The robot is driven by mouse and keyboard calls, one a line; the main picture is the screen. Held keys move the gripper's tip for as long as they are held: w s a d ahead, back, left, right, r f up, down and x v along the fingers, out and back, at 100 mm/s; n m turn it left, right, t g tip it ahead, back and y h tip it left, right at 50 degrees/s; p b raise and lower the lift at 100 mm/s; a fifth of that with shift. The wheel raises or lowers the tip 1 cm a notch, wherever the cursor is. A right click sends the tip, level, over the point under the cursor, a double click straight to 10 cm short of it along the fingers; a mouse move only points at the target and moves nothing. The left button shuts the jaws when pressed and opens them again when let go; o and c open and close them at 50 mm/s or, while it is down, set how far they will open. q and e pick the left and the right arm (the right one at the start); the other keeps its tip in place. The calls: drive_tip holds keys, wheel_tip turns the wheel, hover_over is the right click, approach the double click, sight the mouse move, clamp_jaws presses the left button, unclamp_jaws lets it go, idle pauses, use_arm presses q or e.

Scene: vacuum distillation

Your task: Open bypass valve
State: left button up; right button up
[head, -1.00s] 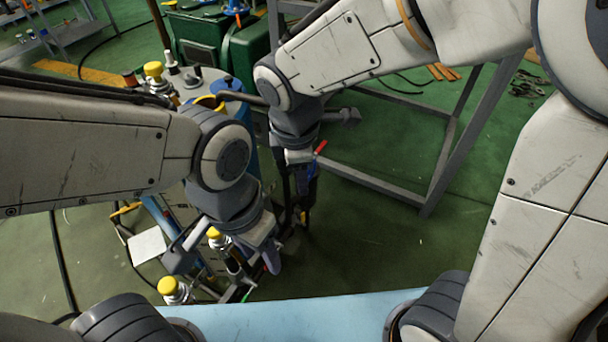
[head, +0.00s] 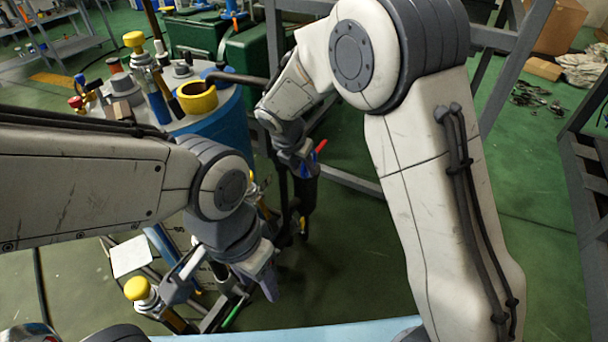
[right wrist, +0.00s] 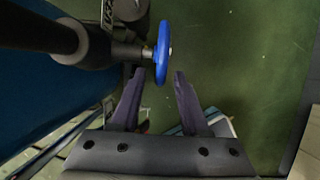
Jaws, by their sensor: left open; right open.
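A blue handwheel (right wrist: 163,52) on a dark metal valve stem (right wrist: 128,52) shows in the right wrist view, seen nearly edge-on. My left gripper (head: 222,284) is open beside the lower equipment frame.
A blue drum (head: 228,125) carries several fittings and a yellow ring (head: 197,97). A yellow-capped fitting (head: 137,289) stands low at left. A grey metal frame (head: 355,182) stands behind my right arm. Green floor (head: 360,265) is clear in front.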

sight(301, 175)
drive_tip(key=shift+b+x, duration=0.3)
drive_tip(key=shift+x, duration=1.15)
clamp_jaws()
drive_tip(key=t+h+b, duration=0.1)
drive_tip(key=b, duration=0.3)
drive_tip(key=f+t+h+b, duration=0.1)
drive_tip(key=t+b, duration=0.1)
drive_tip(key=b, duration=0.2)
drive_tip(key=t+h+b, duration=0.1)
drive_tip(key=b, duration=0.4)
drive_tip(key=shift+w+f+t, duration=0.2)
drive_tip(key=shift+f+t, duration=0.15)
drive_tip(key=shift+t, duration=0.05)
drive_tip(key=shift+w+d+r+t+h+b, duration=0.15)
drive_tip(key=shift+t+h+b, duration=0.4)
drive_tip(key=shift+b, duration=0.6)
drive_tip(key=shift+r, duration=0.1)
unclamp_jaws()
